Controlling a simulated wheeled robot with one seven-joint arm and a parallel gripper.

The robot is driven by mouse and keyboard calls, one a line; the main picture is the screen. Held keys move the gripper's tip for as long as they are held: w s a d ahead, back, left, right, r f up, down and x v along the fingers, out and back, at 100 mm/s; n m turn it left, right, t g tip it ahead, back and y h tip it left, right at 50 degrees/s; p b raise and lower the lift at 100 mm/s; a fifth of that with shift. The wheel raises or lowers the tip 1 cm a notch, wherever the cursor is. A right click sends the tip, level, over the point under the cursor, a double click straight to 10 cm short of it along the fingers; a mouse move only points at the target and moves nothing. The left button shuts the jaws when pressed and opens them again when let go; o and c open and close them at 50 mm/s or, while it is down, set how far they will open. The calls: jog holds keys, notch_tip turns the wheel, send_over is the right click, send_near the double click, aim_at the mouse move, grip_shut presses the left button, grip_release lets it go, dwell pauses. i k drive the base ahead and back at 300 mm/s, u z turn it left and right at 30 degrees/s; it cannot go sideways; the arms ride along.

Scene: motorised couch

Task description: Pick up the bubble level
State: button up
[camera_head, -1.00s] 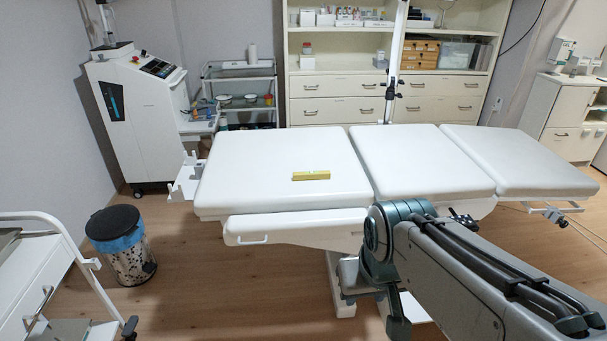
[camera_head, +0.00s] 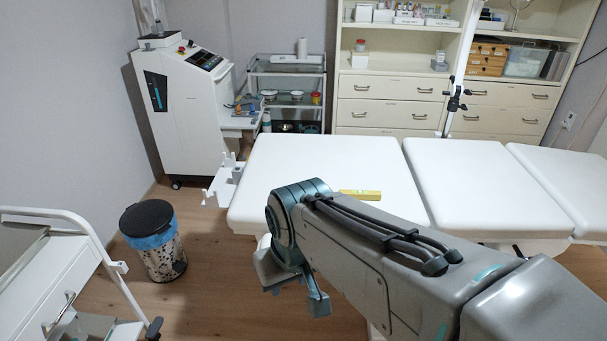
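The bubble level (camera_head: 365,195) is a small yellow bar lying flat on the white left section of the couch (camera_head: 300,155). My arm's front joint covers its left end. My arm reaches in from the lower right, and its front end is over the couch's near edge in the picture. My gripper (camera_head: 294,288) seems to be the part hanging below that joint, only partly seen. Its fingers cannot be made out clearly, and nothing is seen held. The level appears apart from it.
A pedal bin (camera_head: 155,240) and a white trolley (camera_head: 70,270) stand at the left. A white machine (camera_head: 175,100), a glass-shelf cart (camera_head: 290,80) and a drawer cabinet (camera_head: 390,100) stand behind the couch. Wooden floor is free between bin and couch.

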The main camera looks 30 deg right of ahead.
aim_at(359, 195)
jog(key=z, duration=0.1)
jog(key=i, duration=0.75)
jog(key=z, duration=0.9)
jog(key=i, duration=0.5)
jog(key=z, duration=0.55)
